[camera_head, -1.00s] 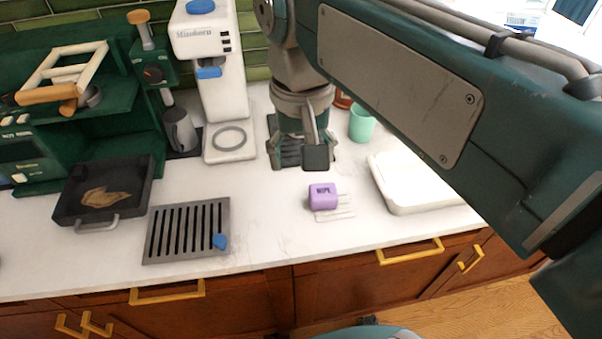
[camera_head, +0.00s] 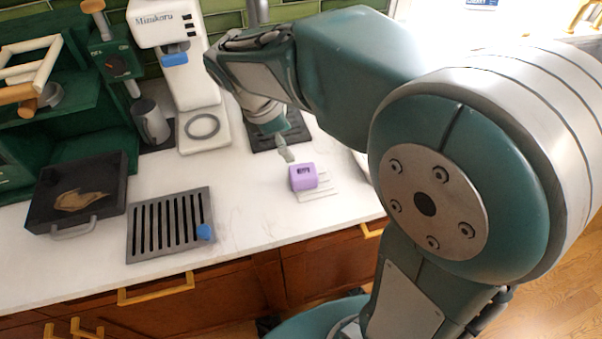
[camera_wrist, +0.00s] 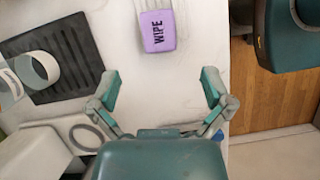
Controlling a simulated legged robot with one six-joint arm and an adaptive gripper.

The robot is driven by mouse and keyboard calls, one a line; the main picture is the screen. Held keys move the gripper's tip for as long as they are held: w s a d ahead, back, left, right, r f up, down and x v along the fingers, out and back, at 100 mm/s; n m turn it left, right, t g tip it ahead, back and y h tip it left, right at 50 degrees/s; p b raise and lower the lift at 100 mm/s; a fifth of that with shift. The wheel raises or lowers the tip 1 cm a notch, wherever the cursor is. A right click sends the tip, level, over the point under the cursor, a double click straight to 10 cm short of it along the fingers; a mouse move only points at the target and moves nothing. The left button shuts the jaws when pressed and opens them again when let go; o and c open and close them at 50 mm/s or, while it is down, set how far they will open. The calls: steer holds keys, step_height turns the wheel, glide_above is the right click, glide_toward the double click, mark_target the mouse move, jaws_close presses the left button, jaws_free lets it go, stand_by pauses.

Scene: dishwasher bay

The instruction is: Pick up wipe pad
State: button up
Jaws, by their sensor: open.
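The wipe pad (camera_head: 303,177) is a small purple block with dark "WIPE" lettering. It sits on the white counter near the front edge, on or beside a few thin pale strips. It also shows at the top middle of the wrist view (camera_wrist: 158,31). My gripper (camera_head: 287,155) is just behind and left of the pad in the head view, apart from it. In the wrist view my gripper (camera_wrist: 162,88) has its two fingers spread wide and nothing between them; the pad lies beyond the fingertips. My arm hides the counter to the right.
A slotted grey drain tray (camera_head: 170,225) with a blue piece (camera_head: 204,232) lies left of the pad. A black pan (camera_head: 75,190) is farther left. A white dispenser (camera_head: 180,60) stands behind. A dark ribbed mat (camera_wrist: 60,55) lies left of the pad in the wrist view.

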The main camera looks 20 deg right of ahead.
mark_target(303, 171)
steer(key=shift+w+d+f+n, duration=0.15)
steer(key=shift+w+f+n, duration=0.05)
steer(key=shift+f+n, duration=0.35)
steer(key=x, duration=0.4)
steer(key=shift+d+f, duration=0.15)
steer(key=shift+f, duration=0.2)
steer(key=x, duration=0.5)
steer(key=shift+a+f, duration=0.25)
steer(key=shift+f, duration=0.3)
steer(key=shift+c, duration=0.3)
steer(key=c, duration=1)
steer(key=shift+r, duration=0.15)
